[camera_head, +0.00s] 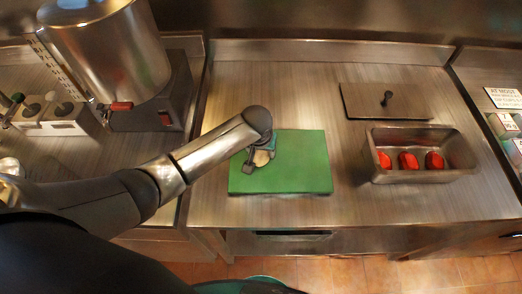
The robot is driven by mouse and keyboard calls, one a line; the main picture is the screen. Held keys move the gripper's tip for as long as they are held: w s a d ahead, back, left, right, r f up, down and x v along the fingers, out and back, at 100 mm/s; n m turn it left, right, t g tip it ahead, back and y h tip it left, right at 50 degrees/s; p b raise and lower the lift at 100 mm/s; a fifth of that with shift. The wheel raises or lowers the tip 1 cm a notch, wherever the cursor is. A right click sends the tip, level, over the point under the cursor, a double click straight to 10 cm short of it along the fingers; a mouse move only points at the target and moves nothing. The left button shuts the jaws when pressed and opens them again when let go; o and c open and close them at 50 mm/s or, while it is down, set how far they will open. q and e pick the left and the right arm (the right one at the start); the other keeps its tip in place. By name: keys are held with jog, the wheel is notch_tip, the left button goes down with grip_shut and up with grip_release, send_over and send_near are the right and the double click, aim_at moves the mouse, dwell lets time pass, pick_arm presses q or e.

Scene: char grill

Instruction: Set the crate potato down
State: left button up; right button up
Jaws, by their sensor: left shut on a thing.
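The potato (261,158) is a small pale brown lump, partly hidden by my left gripper. My left gripper (258,161) is shut on the potato, over the left half of a green cutting board (305,165). I cannot tell whether the potato touches the board. The board lies flat on a steel counter. My right gripper is out of view.
A steel pan (452,178) with several red items stands right of the board. A flat lid (360,101) with a black knob lies behind the pan. A large steel urn (105,50) stands at the back left. The counter between board and pan is clear.

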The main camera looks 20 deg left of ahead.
aim_at(259, 163)
pick_arm(q)
jog(key=shift+f, duration=0.1)
jog(key=o, duration=1.5)
jog(key=shift+s+r, duration=0.1)
jog(key=shift+r, duration=0.55)
jog(key=p+v, duration=0.2)
jog(key=v, duration=0.9)
jog(key=shift+s, duration=0.1)
